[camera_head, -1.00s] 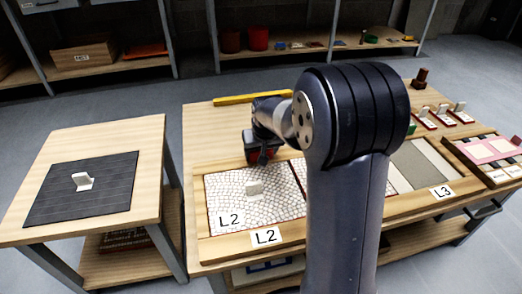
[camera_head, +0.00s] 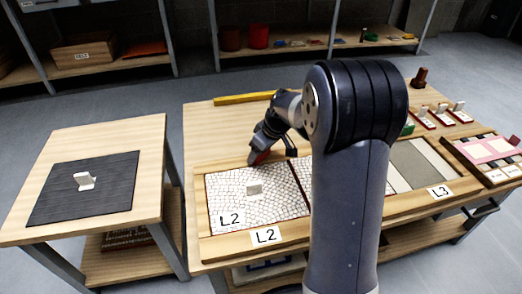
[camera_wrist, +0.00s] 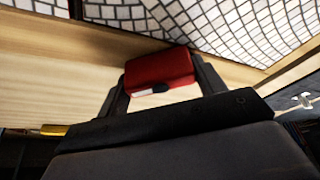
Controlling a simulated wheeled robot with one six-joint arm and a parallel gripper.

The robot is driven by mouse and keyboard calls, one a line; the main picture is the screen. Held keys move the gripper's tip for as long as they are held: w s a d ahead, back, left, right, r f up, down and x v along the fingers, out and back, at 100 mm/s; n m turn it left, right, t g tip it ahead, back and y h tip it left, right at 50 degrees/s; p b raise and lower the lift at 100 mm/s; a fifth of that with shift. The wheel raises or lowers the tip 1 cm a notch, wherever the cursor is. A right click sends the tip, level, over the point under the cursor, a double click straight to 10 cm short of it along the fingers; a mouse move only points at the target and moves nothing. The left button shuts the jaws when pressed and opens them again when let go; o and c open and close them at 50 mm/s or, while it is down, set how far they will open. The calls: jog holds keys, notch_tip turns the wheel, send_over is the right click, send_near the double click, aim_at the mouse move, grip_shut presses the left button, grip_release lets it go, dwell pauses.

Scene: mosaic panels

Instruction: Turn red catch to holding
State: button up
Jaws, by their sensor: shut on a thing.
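The red catch (camera_wrist: 160,68) is a small red block with a pale strip and a dark spot on its near face. It sits between the two dark fingers of my gripper (camera_wrist: 158,84) in the wrist view, beside the wooden frame and the white mosaic. In the head view the catch (camera_head: 260,157) is a small red patch at the back edge of the L2 panel (camera_head: 228,190), mostly hidden by my gripper (camera_head: 263,153). My gripper is shut on it and leans down to the left. I cannot tell which position the catch is in.
A yellow bar (camera_head: 243,98) lies at the back of the bench. A dark mat (camera_head: 80,192) with a white tab is on the left table. My arm hides the middle of the bench.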

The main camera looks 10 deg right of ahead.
jog(key=n+g, duration=0.1)
jog(key=n, duration=0.1)
jog(key=n+y, duration=0.1)
jog(key=n, duration=0.2)
jog(key=shift+n+g+p, duration=0.3)
jog(key=shift+g, duration=0.1)
jog(key=n+g, duration=0.1)
jog(key=n, duration=0.1)
jog(key=n+p, duration=0.1)
jog(key=n, duration=0.1)
jog(key=shift+n+g+y+p, duration=0.3)
jog(key=shift+g, duration=0.1)
jog(key=o, duration=1)
jog(key=p+v, duration=0.3)
jog(key=v, duration=0.7)
jog(key=shift+d+r+p, duration=0.25)
jog(key=shift+r+p, duration=0.1)
jog(key=shift+p, duration=0.05)
